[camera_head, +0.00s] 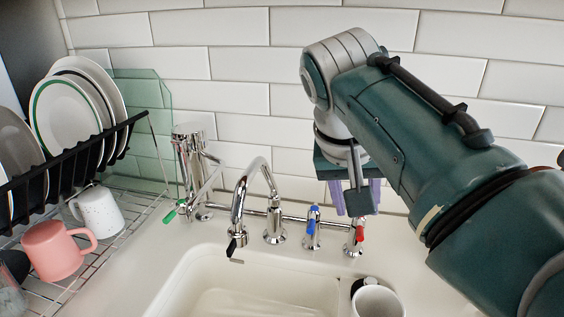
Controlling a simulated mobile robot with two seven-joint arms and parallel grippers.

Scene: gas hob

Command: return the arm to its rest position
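My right arm comes in from the right and reaches over the back of the sink, bent down at the wrist. My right gripper (355,196) hangs above the red-handled tap, pointing down. Its two purple fingers stand apart, partly hidden by a dark green block on the wrist. I see nothing held between them. My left gripper is not in view.
A white sink (190,275) has a chrome faucet (240,205), a blue-handled tap (312,228) and a red-handled tap (356,236) behind it. A white cup (378,302) stands at its right. A black dish rack (80,165) with plates, a pink mug (55,252) and a white mug (98,212) are left.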

